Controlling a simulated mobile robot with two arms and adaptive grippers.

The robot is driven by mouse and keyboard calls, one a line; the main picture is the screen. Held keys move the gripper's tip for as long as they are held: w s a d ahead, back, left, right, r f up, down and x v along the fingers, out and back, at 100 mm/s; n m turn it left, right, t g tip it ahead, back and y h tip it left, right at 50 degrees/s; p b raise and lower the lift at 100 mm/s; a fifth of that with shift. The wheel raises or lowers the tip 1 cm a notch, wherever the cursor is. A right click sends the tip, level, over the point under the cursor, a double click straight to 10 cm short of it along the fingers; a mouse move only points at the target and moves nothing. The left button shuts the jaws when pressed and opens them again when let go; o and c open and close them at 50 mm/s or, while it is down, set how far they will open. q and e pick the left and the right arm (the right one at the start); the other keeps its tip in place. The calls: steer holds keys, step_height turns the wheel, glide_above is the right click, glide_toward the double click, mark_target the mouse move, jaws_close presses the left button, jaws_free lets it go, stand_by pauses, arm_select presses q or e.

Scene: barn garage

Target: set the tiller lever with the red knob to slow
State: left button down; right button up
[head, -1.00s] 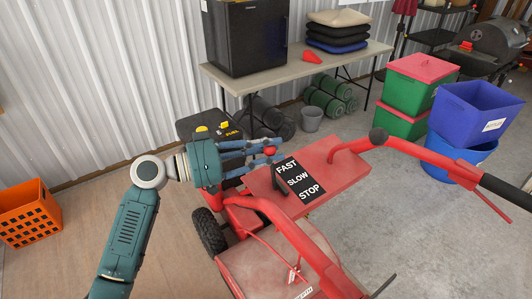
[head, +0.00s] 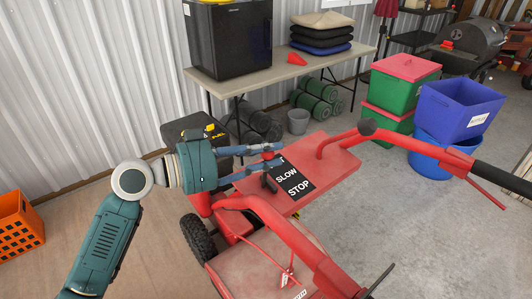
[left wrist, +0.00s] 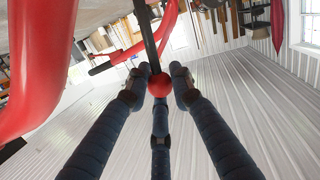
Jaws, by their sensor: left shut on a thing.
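The red tiller (head: 330,163) has a dark label panel (head: 305,178) on its deck. SLOW and STOP are readable; FAST is mostly hidden behind my fingers. A dark lever (head: 269,184) rises beside the label and its red knob (head: 267,156) shows between the fingers, around the FAST end, short of the SLOW word in the picture. My left gripper (head: 273,159) is shut on the knob. In the left wrist view the red knob (left wrist: 160,85) sits between the fingers, with the dark lever (left wrist: 149,38) running up from it. My right gripper is not in view.
Red handlebars (head: 425,148) rise on both sides of the panel. A table (head: 290,70) with a black fridge (head: 228,40) stands behind. Green and blue bins (head: 455,110) are at the right. An orange crate (head: 18,225) stands at the left by the wall.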

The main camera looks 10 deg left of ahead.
arm_select(q)
steer(key=shift+r, duration=0.15)
steer(key=c, duration=1.5)
jaws_free()
steer(key=shift+s+a, duration=0.35)
steer(key=shift+a, duration=0.1)
steer(key=v, duration=1.1)
steer(key=shift+s, duration=0.1)
steer(key=shift+d, duration=0.1)
